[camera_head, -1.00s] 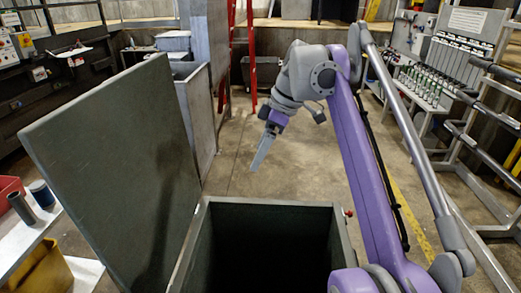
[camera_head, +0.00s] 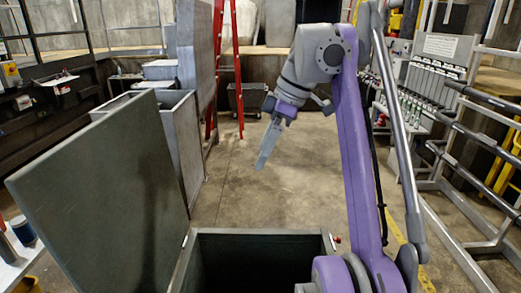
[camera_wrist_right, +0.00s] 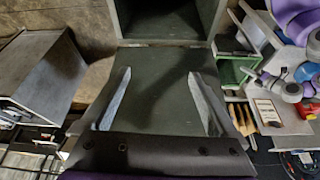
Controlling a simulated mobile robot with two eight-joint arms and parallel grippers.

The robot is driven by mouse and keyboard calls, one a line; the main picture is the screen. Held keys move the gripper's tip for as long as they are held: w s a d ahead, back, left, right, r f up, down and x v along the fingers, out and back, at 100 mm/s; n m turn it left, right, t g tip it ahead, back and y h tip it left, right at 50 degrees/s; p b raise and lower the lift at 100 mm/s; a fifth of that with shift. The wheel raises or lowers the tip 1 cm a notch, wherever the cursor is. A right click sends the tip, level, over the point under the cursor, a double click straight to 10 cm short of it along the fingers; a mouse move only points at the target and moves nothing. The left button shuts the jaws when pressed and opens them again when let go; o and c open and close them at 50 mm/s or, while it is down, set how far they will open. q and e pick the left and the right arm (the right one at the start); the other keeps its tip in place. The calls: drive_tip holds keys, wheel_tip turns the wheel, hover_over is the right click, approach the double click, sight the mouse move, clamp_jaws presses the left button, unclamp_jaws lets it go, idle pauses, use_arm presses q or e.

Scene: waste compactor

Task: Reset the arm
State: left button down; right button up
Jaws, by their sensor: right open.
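My right arm, purple and grey, reaches up on the right of the head view, and its gripper (camera_head: 268,145) hangs in the air beyond the compactor bin. In the right wrist view the two fingers of this gripper (camera_wrist_right: 158,103) are wide apart with nothing between them. The dark green bin (camera_head: 262,240) stands in front of me with its top open and its inside dark. Its lid (camera_head: 105,195) is raised and leans to the left. The lid also shows in the right wrist view (camera_wrist_right: 155,85), behind the fingers. My left gripper is not in view.
A grey metal bin (camera_head: 170,125) stands behind the lid. A red ladder (camera_head: 232,70) stands at the back. A metal rack (camera_head: 465,150) is on the right. The floor (camera_head: 300,175) beyond the open bin is clear.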

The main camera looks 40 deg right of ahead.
drive_tip(key=shift+w, duration=0.15)
drive_tip(key=a+f+m+h, duration=0.2)
drive_tip(key=a+f+m, duration=0.2)
drive_tip(key=a+f, duration=0.8)
drive_tip(key=s+a+f+m+t, duration=0.1)
drive_tip(key=s+f, duration=0.4)
drive_tip(key=f, duration=0.8)
drive_tip(key=s+a+f+m+t+h, duration=0.1)
drive_tip(key=s+a+f+m, duration=0.3)
drive_tip(key=f, duration=0.8)
drive_tip(key=shift+s+a+f+t, duration=0.35)
drive_tip(key=shift+s+a+t, duration=0.35)
drive_tip(key=shift+a, duration=0.45)
drive_tip(key=shift+s, duration=0.1)
